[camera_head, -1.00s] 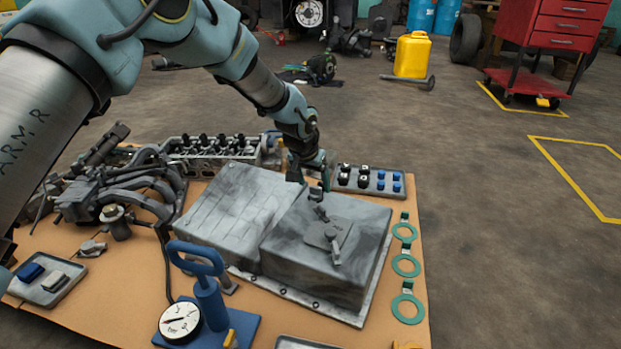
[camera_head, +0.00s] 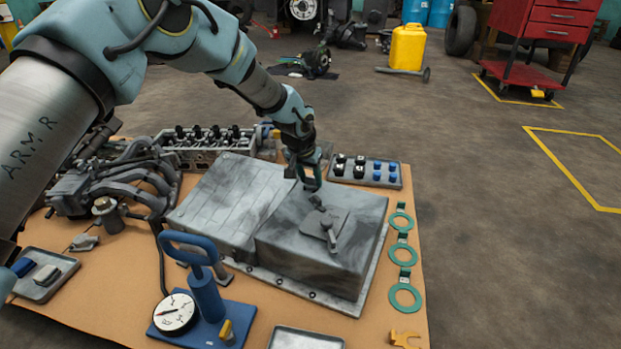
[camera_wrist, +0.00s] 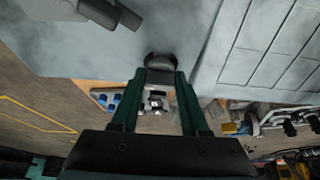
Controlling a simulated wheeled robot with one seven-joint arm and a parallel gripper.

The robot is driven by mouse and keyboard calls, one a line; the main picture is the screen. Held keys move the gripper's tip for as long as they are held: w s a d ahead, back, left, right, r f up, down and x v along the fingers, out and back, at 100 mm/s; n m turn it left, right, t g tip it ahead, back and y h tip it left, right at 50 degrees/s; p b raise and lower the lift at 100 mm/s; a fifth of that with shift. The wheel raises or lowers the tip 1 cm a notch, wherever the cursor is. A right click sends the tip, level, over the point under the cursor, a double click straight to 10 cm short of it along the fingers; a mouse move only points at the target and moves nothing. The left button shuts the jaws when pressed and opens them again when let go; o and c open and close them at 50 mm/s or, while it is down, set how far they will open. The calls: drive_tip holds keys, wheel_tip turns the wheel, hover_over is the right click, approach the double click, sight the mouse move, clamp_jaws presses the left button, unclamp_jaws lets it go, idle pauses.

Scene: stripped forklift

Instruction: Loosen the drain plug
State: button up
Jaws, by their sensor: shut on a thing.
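The grey oil pan (camera_head: 320,250) lies upturned on the bench, with a raised plate and bar (camera_head: 330,228) on its higher box. The drain plug (camera_head: 318,204) is a small dark knob at the far side of that box. My gripper (camera_head: 314,197) reaches it from above and behind, fingers slanted down. In the wrist view, the two dark green fingers (camera_wrist: 160,72) are shut on the round dark plug head (camera_wrist: 161,60) beside the grey pan wall (camera_wrist: 120,50). The plug's thread is hidden.
A tray of black and blue caps (camera_head: 365,171) stands behind the pan. Green ring gaskets (camera_head: 402,253) lie to its right. A blue hand pump with gauge (camera_head: 207,295) stands in front. A cylinder head (camera_head: 205,145) and manifold (camera_head: 120,185) are at left.

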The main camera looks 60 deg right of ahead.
clamp_jaws()
drive_tip(key=n, duration=0.1)
drive_tip(key=n+t+b, duration=0.1)
drive_tip(key=shift+s+d+n, duration=0.1)
drive_tip(key=shift+s+n, duration=0.15)
drive_tip(key=shift+n, duration=0.15)
drive_tip(key=n+t+y, duration=0.1)
drive_tip(key=n, duration=0.2)
drive_tip(key=shift+w+n, duration=0.15)
drive_tip(key=shift+n, duration=0.25)
drive_tip(key=shift+s+r+n+t+y, duration=0.1)
drive_tip(key=shift+s+n+t+y, duration=0.15)
drive_tip(key=shift+n+t, duration=0.45)
drive_tip(key=n, duration=0.2)
drive_tip(key=n+y+p, duration=0.1)
drive_tip(key=n, duration=0.1)
drive_tip(key=shift+w+d+n+t+y, duration=0.1)
drive_tip(key=shift+w+n+t+y, duration=0.05)
drive_tip(key=shift+n+t+y, duration=0.2)
